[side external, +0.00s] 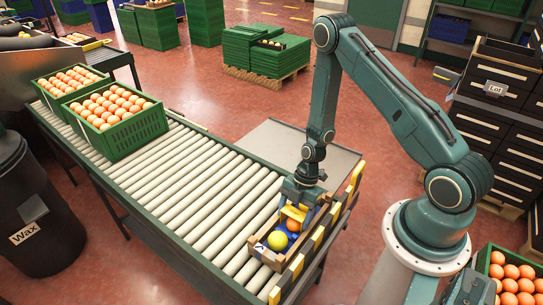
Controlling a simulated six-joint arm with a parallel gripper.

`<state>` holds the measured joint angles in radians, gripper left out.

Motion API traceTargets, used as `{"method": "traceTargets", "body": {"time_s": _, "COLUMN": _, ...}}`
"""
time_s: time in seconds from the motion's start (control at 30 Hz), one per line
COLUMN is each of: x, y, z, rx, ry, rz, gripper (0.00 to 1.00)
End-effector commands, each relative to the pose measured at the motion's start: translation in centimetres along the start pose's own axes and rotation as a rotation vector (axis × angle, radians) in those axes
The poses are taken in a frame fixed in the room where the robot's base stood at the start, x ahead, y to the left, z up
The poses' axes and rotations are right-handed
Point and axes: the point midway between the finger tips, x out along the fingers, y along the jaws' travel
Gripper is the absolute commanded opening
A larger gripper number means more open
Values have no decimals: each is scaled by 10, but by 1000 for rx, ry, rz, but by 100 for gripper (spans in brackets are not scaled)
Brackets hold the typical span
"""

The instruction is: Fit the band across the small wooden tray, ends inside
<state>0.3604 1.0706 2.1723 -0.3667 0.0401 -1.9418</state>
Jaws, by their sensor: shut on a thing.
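The small wooden tray (268,258) sits at the near right end of the roller conveyor. It has a blue lining and holds a yellow-green fruit (277,240) and an orange fruit (293,225). My gripper (297,205) points down over the far part of the tray. It is shut on an orange-yellow piece that looks like the band (294,213), just above or at the tray. The fingertips are small and partly hidden, so I cannot tell whether the band's ends are inside the walls.
Two green crates of oranges (125,128) stand farther up the rollers (200,185). A rail with yellow blocks (318,238) runs along the conveyor's right end, close to the tray. The rollers left of the tray are clear. Another orange crate (515,275) is at lower right.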

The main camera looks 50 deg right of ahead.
Motion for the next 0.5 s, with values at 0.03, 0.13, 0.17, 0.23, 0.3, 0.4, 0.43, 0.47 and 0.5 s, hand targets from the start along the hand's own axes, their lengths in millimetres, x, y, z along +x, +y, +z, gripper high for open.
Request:
{"method": "traceTargets", "body": {"time_s": 0.03, "x": 1, "y": 0, "z": 0, "rx": 0, "ry": 0, "rz": 0, "gripper": 48}}
{"method": "traceTargets", "body": {"time_s": 0.13, "x": 2, "y": 0, "z": 1, "rx": 0, "ry": 0, "rz": 0, "gripper": 48}}
{"method": "traceTargets", "body": {"time_s": 0.17, "x": 2, "y": 0, "z": 1, "rx": 0, "ry": 0, "rz": 0, "gripper": 48}}
{"method": "traceTargets", "body": {"time_s": 0.23, "x": 2, "y": 0, "z": 1, "rx": 0, "ry": 0, "rz": 1, "gripper": 48}}
{"method": "traceTargets", "body": {"time_s": 0.3, "x": 2, "y": 0, "z": 1, "rx": 0, "ry": 0, "rz": 1, "gripper": 48}}
{"method": "traceTargets", "body": {"time_s": 0.4, "x": 2, "y": 0, "z": 1, "rx": 0, "ry": 0, "rz": 0, "gripper": 75}}
{"method": "traceTargets", "body": {"time_s": 0.43, "x": 2, "y": 0, "z": 1, "rx": 0, "ry": 0, "rz": 0, "gripper": 81}}
{"method": "traceTargets", "body": {"time_s": 0.47, "x": 2, "y": 0, "z": 1, "rx": 0, "ry": 0, "rz": 0, "gripper": 87}}
{"method": "traceTargets", "body": {"time_s": 0.5, "x": 2, "y": 0, "z": 1, "rx": 0, "ry": 0, "rz": 0, "gripper": 94}}
